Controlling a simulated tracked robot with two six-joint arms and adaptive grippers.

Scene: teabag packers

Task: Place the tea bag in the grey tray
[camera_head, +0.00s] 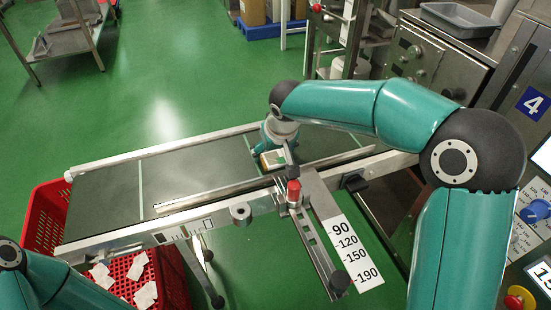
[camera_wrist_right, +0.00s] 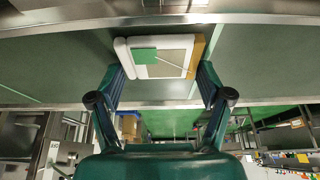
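The tea bag (camera_head: 273,161) is a small pale packet with a green tag and a yellow-brown edge, on the conveyor belt beneath my right gripper (camera_head: 268,150). In the right wrist view the tea bag (camera_wrist_right: 170,70) lies between the two spread fingers of the right gripper (camera_wrist_right: 160,78). The fingertips are close beside its two sides; whether they touch is unclear. The grey tray (camera_head: 455,19) is at the top right, on a metal surface beyond my right arm. My left arm shows at the lower left; its gripper is out of view.
The conveyor (camera_head: 185,180) has raised metal side rails and a guide bar. A red crate (camera_head: 178,275) with several white packets stands below its left end. A bracket with a red knob (camera_head: 293,190) rises at the near rail.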

